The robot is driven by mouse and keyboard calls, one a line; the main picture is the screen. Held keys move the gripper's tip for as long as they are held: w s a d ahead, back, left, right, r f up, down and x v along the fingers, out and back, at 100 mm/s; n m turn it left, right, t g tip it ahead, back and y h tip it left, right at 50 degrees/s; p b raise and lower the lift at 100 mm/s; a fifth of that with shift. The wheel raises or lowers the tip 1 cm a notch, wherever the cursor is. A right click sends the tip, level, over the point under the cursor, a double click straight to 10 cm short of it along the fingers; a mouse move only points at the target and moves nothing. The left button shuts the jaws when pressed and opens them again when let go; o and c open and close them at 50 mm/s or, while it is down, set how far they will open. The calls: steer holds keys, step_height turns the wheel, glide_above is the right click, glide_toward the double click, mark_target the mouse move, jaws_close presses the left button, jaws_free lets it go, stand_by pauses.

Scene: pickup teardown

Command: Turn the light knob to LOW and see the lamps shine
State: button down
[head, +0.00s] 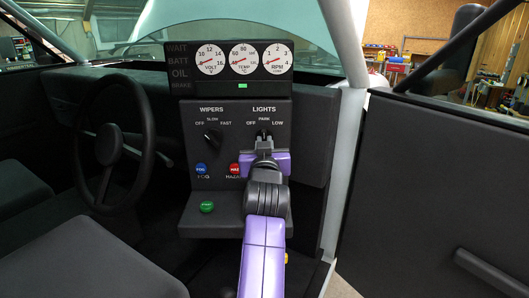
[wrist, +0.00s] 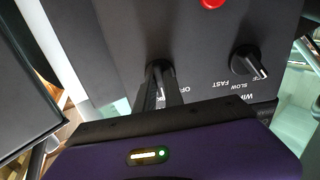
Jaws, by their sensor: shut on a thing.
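The dark control panel (head: 222,182) stands in the middle of the cab, with the LIGHTS label (head: 264,110) on its upper right. OFF, PARK and LOW are printed around the light knob's place. My purple gripper (head: 264,136) reaches up to this spot from below, its fingers shut on the light knob. The fingers and wrist hide most of the knob, so its setting cannot be read. In the wrist view, turned upside down, my gripper's dark fingers (wrist: 164,82) meet the panel beside the OFF label. No lamps show in either view.
Below are a blue FOG button (head: 201,169), a red hazard button (head: 234,169) and a green button (head: 207,207) on the ledge. Gauges are above; the steering wheel (head: 107,150) is left.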

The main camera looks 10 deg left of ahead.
steer(key=shift+m+b, duration=1.9)
steer(key=shift+m, duration=2.3)
steer(key=c, duration=1.4)
jaws_free()
steer(key=shift+c, duration=0.2)
steer(key=s+d+b, duration=0.1)
steer(key=s, duration=0.6)
steer(key=shift+s+d, duration=0.2)
steer(key=shift+s, duration=0.15)
